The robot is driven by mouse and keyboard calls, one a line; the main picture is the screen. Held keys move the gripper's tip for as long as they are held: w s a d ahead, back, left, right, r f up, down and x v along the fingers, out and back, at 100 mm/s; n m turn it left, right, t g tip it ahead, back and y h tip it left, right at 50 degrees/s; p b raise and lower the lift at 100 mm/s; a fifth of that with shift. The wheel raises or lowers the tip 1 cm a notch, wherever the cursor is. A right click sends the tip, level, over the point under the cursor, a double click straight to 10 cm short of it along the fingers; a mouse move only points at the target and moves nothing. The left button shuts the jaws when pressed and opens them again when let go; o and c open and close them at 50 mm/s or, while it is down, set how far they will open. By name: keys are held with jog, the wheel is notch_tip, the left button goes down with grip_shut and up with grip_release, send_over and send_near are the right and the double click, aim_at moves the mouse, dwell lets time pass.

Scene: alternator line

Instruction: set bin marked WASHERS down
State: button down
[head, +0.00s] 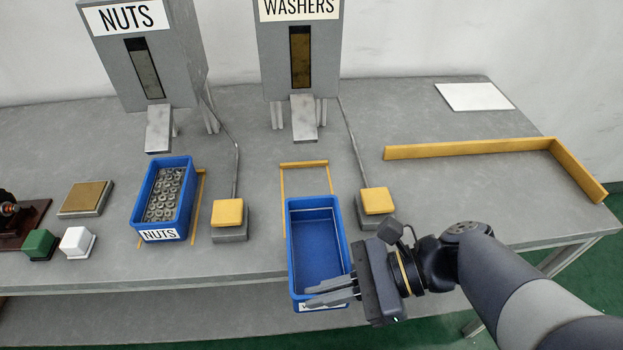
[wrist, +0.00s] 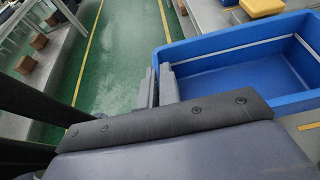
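The empty blue bin (head: 320,243) is in front of the dispenser marked WASHERS (head: 298,50), and its front end reaches out past the table's front edge. Its front label is mostly hidden by my gripper, so its word cannot be read. My gripper (head: 332,292) is shut on the bin's front wall, one finger on each side. In the wrist view the fingers (wrist: 159,87) pinch the wall of the bin (wrist: 235,80), whose inside is bare. A yellow outline (head: 304,164) on the table shows behind and beside the bin.
A blue bin marked NUTS (head: 160,236), full of nuts, stands to the left below the NUTS dispenser (head: 150,62). Yellow-topped pads (head: 228,212) (head: 377,200) flank the bin's place. A yellow rail (head: 470,148) bounds clear table at the right.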

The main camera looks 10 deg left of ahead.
aim_at(312, 199)
jog(key=w+a, duration=0.1)
jog(key=w, duration=0.4)
jog(key=w+a, duration=0.1)
jog(key=w, duration=0.5)
jog(key=w+a, duration=0.2)
jog(key=w, duration=0.4)
jog(key=shift+a, duration=0.1)
jog(key=shift+w+f, duration=0.1)
jog(key=shift+f, duration=1.65)
jog(key=shift+f, duration=0.1)
jog(key=shift+f, duration=0.15)
jog(key=c, duration=1.6)
grip_release()
jog(key=shift+c, duration=0.2)
jog(key=shift+r, duration=0.35)
jog(key=v, duration=1.2)
jog(key=shift+f, duration=0.15)
